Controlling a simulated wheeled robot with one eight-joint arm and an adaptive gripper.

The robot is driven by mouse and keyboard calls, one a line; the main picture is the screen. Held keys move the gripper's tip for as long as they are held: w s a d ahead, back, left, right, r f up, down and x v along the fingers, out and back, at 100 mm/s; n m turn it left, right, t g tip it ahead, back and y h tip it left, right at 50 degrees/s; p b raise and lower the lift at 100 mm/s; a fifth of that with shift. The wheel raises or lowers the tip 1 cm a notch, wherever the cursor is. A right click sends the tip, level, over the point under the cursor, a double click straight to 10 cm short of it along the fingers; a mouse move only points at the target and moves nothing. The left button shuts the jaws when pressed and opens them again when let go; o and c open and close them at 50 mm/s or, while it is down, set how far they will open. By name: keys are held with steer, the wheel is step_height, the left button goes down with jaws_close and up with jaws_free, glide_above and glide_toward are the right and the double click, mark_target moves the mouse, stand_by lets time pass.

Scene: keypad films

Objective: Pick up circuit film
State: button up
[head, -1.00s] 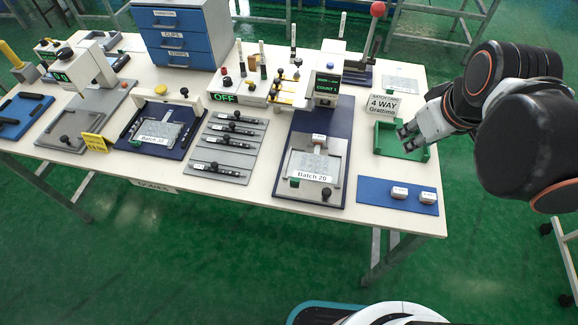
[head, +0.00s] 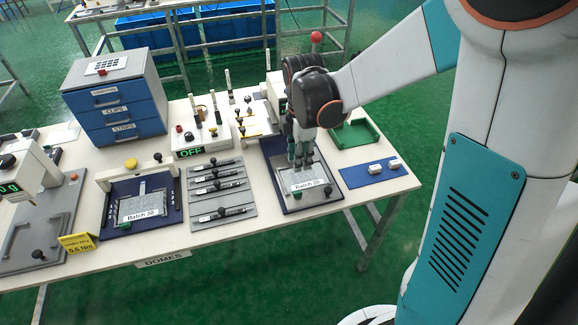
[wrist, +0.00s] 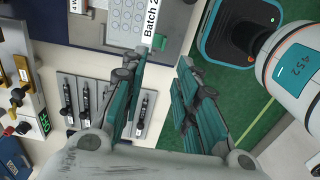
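A grey sheet labelled "Batch 20" (head: 309,184), which looks like a circuit film, lies flat on the plate of a dark blue fixture (head: 271,150). In the wrist view a pale dotted sheet (wrist: 127,22) with the cut-off "Batch 2" label shows at the top. A similar grey sheet labelled "Batch 30" (head: 141,207) lies in another blue fixture to the left. My gripper (head: 301,160) hangs fingers-down over the far part of the Batch 20 plate. In the wrist view its fingers (wrist: 160,62) are apart with nothing between them. Its exact height above the sheet is unclear.
A green tray (head: 372,134) and a blue mat (head: 352,177) with two small white blocks lie to the right. A grey rack of black bars (head: 222,205) lies to the left. A blue drawer cabinet (head: 118,95) and an OFF display box (head: 194,142) stand behind.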

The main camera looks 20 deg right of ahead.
steer(key=b, duration=0.3)
glide_above(302, 192)
steer(key=w, duration=0.1)
steer(key=f, duration=0.8)
steer(key=shift+a+f, duration=0.2)
steer(key=shift+a, duration=0.15)
steer(key=f, duration=0.1)
steer(key=f+b, duration=0.1)
steer(key=f, duration=0.1)
steer(key=f+b, duration=0.1)
steer(key=shift+s+d+f, duration=0.25)
steer(key=shift+s+d, duration=0.1)
steer(key=shift+s, duration=0.05)
steer(key=shift+f+b, duration=0.3)
steer(key=shift+f, duration=0.15)
steer(key=shift+r, duration=0.1)
steer(key=shift+c, duration=0.3)
jaws_close()
